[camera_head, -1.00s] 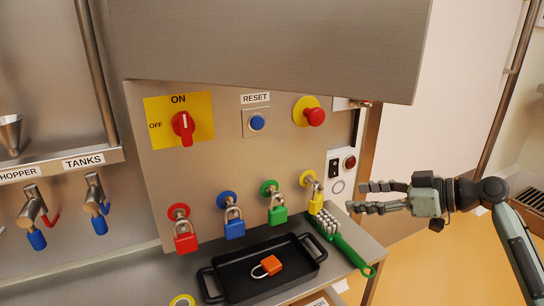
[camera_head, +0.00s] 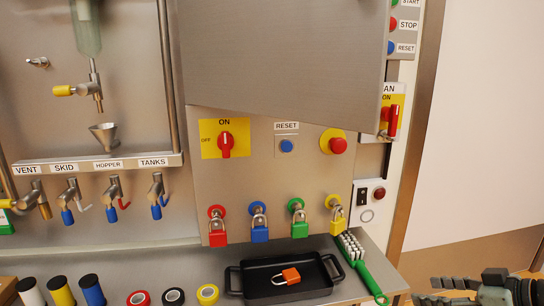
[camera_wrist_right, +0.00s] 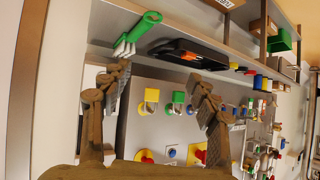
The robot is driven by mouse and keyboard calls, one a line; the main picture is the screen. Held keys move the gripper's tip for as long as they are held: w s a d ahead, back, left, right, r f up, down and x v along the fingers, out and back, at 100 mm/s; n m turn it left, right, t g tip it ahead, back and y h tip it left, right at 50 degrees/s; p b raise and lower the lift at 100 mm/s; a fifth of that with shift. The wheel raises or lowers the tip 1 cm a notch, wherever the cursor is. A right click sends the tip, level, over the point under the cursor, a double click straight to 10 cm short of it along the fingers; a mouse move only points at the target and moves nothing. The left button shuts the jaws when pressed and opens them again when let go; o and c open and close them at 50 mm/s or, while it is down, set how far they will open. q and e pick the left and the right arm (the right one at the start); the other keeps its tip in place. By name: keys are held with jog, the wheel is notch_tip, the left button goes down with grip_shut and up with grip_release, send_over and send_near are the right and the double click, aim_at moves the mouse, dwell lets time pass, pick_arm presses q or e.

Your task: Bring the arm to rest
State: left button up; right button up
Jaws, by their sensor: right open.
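My right gripper (camera_head: 447,300) shows at the bottom right corner of the head view, partly cut off by the lower edge. In the right wrist view its two fingers (camera_wrist_right: 160,105) stand wide apart with nothing between them. It is to the right of the bench and apart from the green-handled brush (camera_head: 362,268) and the padlocks. My left gripper is in no view.
A black tray (camera_head: 236,281) with an orange padlock (camera_head: 287,276) lies on the steel bench. Red (camera_head: 218,238), blue (camera_head: 260,234), green (camera_head: 299,230) and yellow (camera_head: 337,226) padlocks hang on the panel above. A large steel door (camera_head: 285,55) juts out. The floor at right looks free.

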jog(key=s+a+f+m+g+h+p, duration=0.15)
jog(key=s+f, duration=0.25)
jog(key=f, duration=0.4)
jog(key=s+a+f+m+g+h+p, duration=0.1)
jog(key=s+a+f+g+h, duration=0.2)
jog(key=f, duration=0.5)
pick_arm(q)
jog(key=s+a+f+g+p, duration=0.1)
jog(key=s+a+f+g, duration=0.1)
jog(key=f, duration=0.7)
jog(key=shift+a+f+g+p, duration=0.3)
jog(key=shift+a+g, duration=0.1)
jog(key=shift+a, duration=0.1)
pick_arm(e)
jog(key=s+a+f+m+g+h, duration=0.1)
jog(key=s+a+f, duration=0.1)
jog(key=s, duration=0.4)
jog(key=s+a+f+m+g+h, duration=0.1)
jog(key=s+f+h, duration=0.1)
jog(key=s+f, duration=0.3)
jog(key=shift+s+a+f, duration=0.15)
jog(key=shift+s+a, duration=0.25)
jog(key=shift+s, duration=0.55)
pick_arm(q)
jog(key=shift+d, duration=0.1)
pick_arm(e)
jog(key=shift+w+d+h, duration=0.1)
jog(key=shift+h, duration=0.15)
